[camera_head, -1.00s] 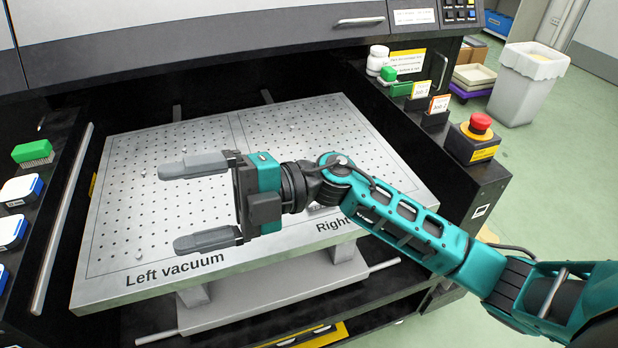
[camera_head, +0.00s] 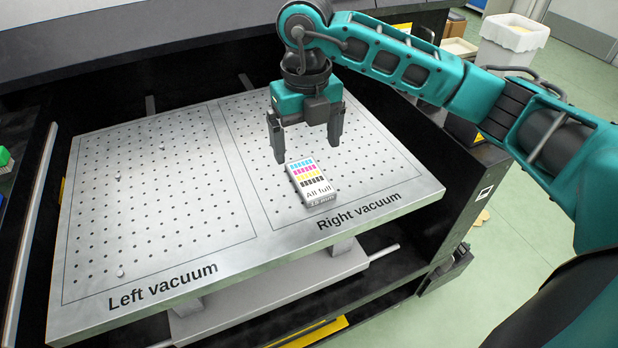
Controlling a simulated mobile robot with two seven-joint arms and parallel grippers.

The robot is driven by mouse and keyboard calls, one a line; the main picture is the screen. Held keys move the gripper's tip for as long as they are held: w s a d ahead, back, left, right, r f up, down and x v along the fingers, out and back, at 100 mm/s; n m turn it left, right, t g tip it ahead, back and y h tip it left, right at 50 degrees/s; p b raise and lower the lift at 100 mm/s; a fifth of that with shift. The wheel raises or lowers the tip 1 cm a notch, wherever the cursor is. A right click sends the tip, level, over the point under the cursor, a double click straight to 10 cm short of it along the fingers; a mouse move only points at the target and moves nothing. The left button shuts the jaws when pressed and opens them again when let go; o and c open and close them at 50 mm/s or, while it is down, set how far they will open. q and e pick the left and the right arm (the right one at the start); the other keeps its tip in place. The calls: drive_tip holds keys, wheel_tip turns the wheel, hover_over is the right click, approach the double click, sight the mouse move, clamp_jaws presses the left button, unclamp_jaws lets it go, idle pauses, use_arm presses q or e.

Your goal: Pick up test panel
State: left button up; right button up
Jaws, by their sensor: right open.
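The test panel (camera_head: 312,181) is a small block with blue, magenta, yellow and black patches, marked "All full" and "15 mm". It lies on the right part of the perforated vacuum table (camera_head: 180,200), above the words "Right vacuum". My right gripper (camera_head: 307,157) points down with its two fingers apart, just behind and above the panel. Its jaws are empty, and I cannot tell whether a finger touches the panel. My left gripper does not show.
The left area of the table, marked "Left vacuum", is bare except for a few small pale knobs (camera_head: 121,273). Dark machine walls enclose the table at the back and sides. A white bin (camera_head: 510,50) stands on the green floor at the back right.

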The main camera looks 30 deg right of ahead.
sight(310, 177)
wheel_tip(310, 177, down, 3)
drive_tip(key=f, duration=0.5)
drive_tip(key=shift+w+d, duration=0.2)
drive_tip(key=shift+d, duration=0.2)
drive_tip(key=c, duration=1.2)
drive_tip(key=shift+c, duration=0.2)
